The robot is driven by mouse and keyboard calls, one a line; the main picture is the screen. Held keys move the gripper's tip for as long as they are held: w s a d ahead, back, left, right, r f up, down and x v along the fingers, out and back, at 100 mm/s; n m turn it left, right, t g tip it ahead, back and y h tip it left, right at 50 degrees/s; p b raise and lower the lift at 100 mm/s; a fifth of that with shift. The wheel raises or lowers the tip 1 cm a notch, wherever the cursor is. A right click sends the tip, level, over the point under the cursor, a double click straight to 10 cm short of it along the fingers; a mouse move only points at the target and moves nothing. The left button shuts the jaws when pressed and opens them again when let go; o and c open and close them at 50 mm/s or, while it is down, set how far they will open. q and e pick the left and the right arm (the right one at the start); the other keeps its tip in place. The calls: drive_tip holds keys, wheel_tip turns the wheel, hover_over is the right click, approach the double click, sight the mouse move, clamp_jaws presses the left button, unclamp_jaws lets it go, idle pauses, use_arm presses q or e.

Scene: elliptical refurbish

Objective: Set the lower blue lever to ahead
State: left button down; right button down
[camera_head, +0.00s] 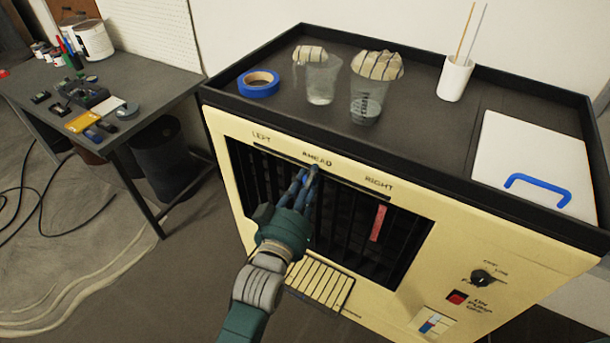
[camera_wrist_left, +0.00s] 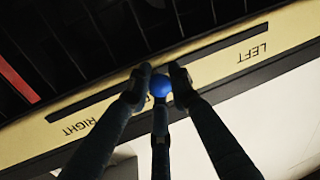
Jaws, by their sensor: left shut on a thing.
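The cream front panel (camera_head: 235,130) has a long dark slot under the labels LEFT, AHEAD and RIGHT. My left gripper (camera_head: 303,178) reaches up to this slot, its fingertips just below the AHEAD label. In the left wrist view, the blue round knob of the lever (camera_wrist_left: 158,87) sits between the dark fingers, which are shut on it. The knob is in the middle part of the slot, between LEFT and RIGHT, and covers most of the AHEAD lettering there. The lever's stem is hidden by the fingers. My right gripper is not in view.
A red strip (camera_head: 378,222) hangs among the dark vertical vanes. On top of the cabinet are blue tape (camera_head: 258,84), two cloth-covered clear cups (camera_head: 366,105), a white cup (camera_head: 454,78) and a white lid with a blue handle (camera_head: 538,188). A knob (camera_head: 482,277) sits lower right.

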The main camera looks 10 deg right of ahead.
use_arm(q)
drive_tip(key=c, duration=1.9)
unclamp_jaws()
drive_tip(key=shift+r, duration=0.15)
drive_tip(key=shift+c, duration=0.2)
drive_tip(key=o, duration=0.4)
drive_tip(key=shift+a, duration=0.15)
drive_tip(key=v, duration=1.2)
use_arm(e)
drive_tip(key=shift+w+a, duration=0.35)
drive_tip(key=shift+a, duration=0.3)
